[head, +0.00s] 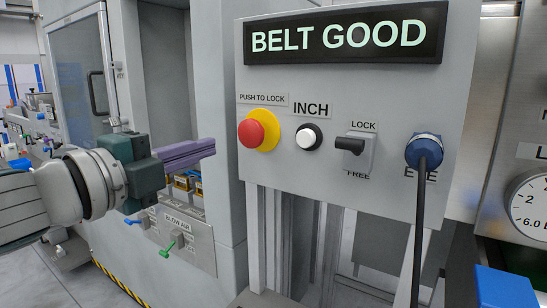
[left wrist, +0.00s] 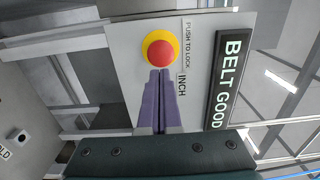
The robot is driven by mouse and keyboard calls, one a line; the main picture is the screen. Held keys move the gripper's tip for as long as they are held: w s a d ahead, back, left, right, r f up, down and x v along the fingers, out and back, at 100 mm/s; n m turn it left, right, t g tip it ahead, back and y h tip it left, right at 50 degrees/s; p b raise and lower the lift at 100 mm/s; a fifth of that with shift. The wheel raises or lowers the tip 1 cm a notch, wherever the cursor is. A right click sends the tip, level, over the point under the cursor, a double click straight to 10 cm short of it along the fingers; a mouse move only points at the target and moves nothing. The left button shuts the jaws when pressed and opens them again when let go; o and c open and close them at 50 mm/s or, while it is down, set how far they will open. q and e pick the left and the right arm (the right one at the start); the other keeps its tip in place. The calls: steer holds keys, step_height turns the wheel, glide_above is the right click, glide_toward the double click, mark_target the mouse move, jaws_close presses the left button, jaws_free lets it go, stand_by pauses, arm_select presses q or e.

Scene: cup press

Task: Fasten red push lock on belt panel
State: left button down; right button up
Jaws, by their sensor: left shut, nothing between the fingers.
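The red push lock (head: 251,133) is a round red button on a yellow base, under the "PUSH TO LOCK" label on the left of the grey belt panel (head: 345,190). My left gripper (head: 211,147) has purple fingers pressed together, empty. In the head view its tips point right toward the button, with a gap left of the panel edge. In the left wrist view the shut fingertips (left wrist: 160,74) overlap the lower rim of the button (left wrist: 161,52) in the picture; I cannot tell contact there. My right gripper is not in view.
Beside the button are a white INCH button (head: 307,138), a black LOCK/FREE switch (head: 350,145) and a blue EYE connector (head: 424,150) with a hanging black cable. The display (head: 345,34) reads "BELT GOOD". A grey cabinet (head: 170,80) stands behind my left gripper.

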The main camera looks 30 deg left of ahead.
arm_select(q)
steer(key=s, duration=0.6)
steer(key=shift+a, duration=0.25)
steer(key=s+d+f+n+g+y+p, duration=0.1)
steer(key=s+d+f+n+g+p, duration=0.1)
steer(key=s+d+n+g+p, duration=0.6)
steer(key=s+d+f+n+g+p, duration=0.35)
steer(key=s+n+g+p, duration=0.25)
steer(key=s+n, duration=0.35)
step_height(320, 180, up, 38)
steer(key=p, duration=3.6)
steer(key=shift+s+p, duration=0.4)
steer(key=shift+a+f+m, duration=0.1)
steer(key=shift+f+m, duration=0.05)
steer(key=shift+m, duration=0.1)
